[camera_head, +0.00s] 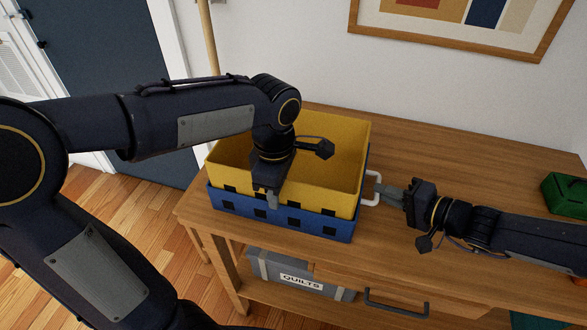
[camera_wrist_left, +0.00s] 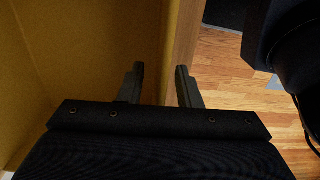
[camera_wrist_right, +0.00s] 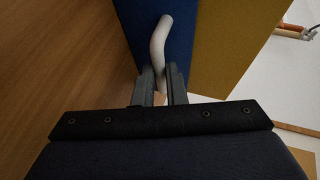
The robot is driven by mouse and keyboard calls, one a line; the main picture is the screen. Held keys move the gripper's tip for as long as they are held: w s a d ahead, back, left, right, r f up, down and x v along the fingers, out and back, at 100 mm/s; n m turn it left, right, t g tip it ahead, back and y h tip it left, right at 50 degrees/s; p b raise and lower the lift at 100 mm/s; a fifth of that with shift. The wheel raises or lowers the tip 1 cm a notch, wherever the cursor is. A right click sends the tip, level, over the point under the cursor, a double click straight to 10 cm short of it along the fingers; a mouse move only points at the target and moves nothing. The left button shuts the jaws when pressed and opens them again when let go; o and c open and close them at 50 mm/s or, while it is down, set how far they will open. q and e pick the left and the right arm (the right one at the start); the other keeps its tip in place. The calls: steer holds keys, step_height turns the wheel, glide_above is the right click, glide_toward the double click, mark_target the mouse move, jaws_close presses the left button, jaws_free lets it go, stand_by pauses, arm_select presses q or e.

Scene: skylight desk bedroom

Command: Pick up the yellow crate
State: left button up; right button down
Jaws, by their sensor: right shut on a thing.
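The yellow crate (camera_head: 342,140) is open-topped and empty as far as I see. It sits stacked on the blue crate (camera_head: 215,200) on the wooden desk. My left gripper (camera_head: 272,200) points down at the yellow crate's near wall. In the left wrist view its fingers (camera_wrist_left: 160,82) are apart, with the yellow wall's edge between them. My right gripper (camera_head: 380,190) is shut on the white handle (camera_head: 371,188) on the blue crate's right side. The handle also shows between the fingers in the right wrist view (camera_wrist_right: 160,45). My left arm hides part of the yellow crate.
A grey bin labelled QUILTS (camera_head: 270,268) is below the desk top. A framed picture (camera_head: 450,35) hangs on the wall.

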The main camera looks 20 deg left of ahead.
arm_select(q)
jaws_close()
steer(key=shift+r, duration=0.1)
stand_by(1.2)
